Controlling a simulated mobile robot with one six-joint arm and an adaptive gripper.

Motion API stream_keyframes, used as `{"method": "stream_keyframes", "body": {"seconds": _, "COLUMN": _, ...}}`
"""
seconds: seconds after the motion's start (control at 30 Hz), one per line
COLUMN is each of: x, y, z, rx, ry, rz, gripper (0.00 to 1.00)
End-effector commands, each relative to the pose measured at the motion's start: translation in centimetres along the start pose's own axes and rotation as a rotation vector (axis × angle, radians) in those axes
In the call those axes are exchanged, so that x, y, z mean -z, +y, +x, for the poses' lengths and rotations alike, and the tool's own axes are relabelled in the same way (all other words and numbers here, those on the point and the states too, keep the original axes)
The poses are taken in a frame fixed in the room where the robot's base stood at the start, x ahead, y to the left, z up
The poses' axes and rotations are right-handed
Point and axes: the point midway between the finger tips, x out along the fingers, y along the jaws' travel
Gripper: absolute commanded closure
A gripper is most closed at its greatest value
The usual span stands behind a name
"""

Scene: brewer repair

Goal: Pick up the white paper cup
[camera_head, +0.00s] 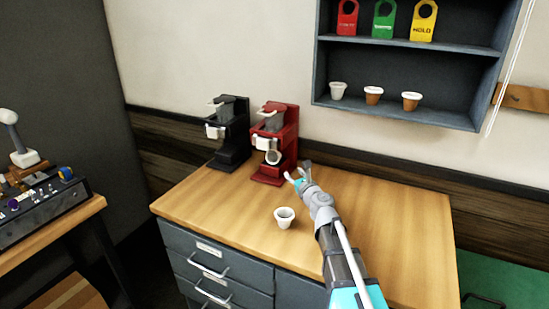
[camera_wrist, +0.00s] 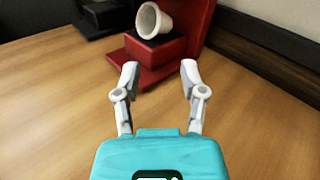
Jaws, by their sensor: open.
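A white cup (camera_head: 273,157) lies tipped on its side on the red brewer's platform. In the wrist view this white cup (camera_wrist: 154,20) has its open mouth turned to the left and toward me. Another white cup (camera_head: 284,217) stands upright on the wooden counter, left of my arm, with a dark inside. I cannot tell which one is paper. My gripper (camera_head: 299,173) is open and empty over the counter, just in front and to the right of the red brewer (camera_head: 285,130). In the wrist view my gripper (camera_wrist: 159,67) points at the brewer's base, apart from the cup.
A black brewer (camera_head: 234,135) stands left of the red one. A wall shelf (camera_head: 400,108) above holds a white cup (camera_head: 338,90), two brown cups and coloured tags. The counter (camera_head: 400,220) right of my arm is clear. A side table with a control box (camera_head: 40,210) is at left.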

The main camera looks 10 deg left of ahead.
Motion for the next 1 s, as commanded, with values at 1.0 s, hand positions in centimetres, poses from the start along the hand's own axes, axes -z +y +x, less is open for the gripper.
{"method": "stream_keyframes", "body": {"seconds": 1.0, "x": -0.1, "y": 0.2, "z": 8.3, "rx": -0.002, "ry": 0.0, "rz": 0.0, "gripper": 0.46}}
